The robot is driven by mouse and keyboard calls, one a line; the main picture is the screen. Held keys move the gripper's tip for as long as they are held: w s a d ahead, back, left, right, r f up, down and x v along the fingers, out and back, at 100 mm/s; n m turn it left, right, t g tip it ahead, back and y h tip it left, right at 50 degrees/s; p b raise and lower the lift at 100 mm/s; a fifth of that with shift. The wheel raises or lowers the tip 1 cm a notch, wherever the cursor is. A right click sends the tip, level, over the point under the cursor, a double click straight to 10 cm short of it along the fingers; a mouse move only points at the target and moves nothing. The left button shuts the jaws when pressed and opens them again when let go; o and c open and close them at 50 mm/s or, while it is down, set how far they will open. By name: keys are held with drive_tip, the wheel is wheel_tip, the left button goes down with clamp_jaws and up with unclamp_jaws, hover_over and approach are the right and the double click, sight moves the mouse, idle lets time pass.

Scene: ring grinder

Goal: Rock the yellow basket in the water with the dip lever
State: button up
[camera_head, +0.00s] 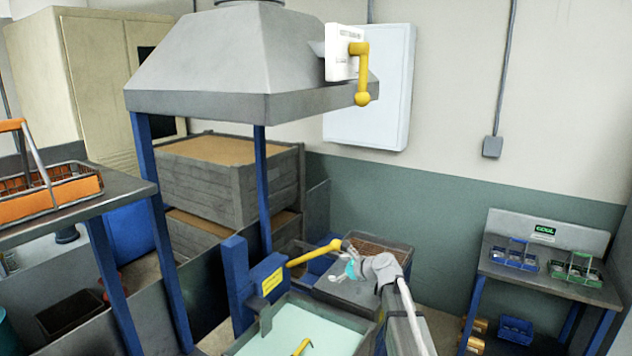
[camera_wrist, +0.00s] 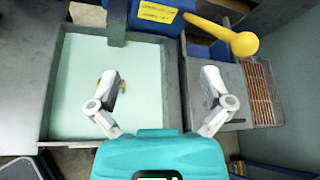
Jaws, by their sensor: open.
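The yellow dip lever (camera_head: 312,254) sticks out to the right from a blue post beside the water tank (camera_head: 240,345). In the wrist view the lever's round knob (camera_wrist: 245,44) lies ahead of my right finger. My gripper (camera_wrist: 163,85) is open and empty, its fingers wide apart; no touch with the lever shows. In the head view my gripper (camera_head: 350,268) is just below and right of the lever's end. A small yellow part (camera_head: 302,347), perhaps of the yellow basket, shows in the pale green water. The rest of the basket is hidden.
A grey bench with a brown grate (camera_wrist: 260,90) stands right of the tank. A hood (camera_head: 250,60) with a yellow crank (camera_head: 362,75) is overhead. An orange basket (camera_head: 50,188) sits on the left table. Blue and green carriers (camera_head: 515,258) stand on the right table.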

drive_tip(key=s+d+f+n+g+h+b, duration=0.3)
drive_tip(key=s+f+n, duration=0.4)
drive_tip(key=s, duration=0.4)
drive_tip(key=s+d+f+n+g+h+b, duration=0.2)
drive_tip(key=s+d+f+n+h+b, duration=0.1)
drive_tip(key=s+f+n, duration=0.4)
drive_tip(key=s+d+f+n+g+h+b, duration=0.3)
drive_tip(key=s+f+n, duration=0.4)
drive_tip(key=s, duration=0.7)
drive_tip(key=shift+s+d+n+g+h+b, duration=0.3)
drive_tip(key=shift+d+n+b, duration=0.1)
drive_tip(key=shift+d+b, duration=0.15)
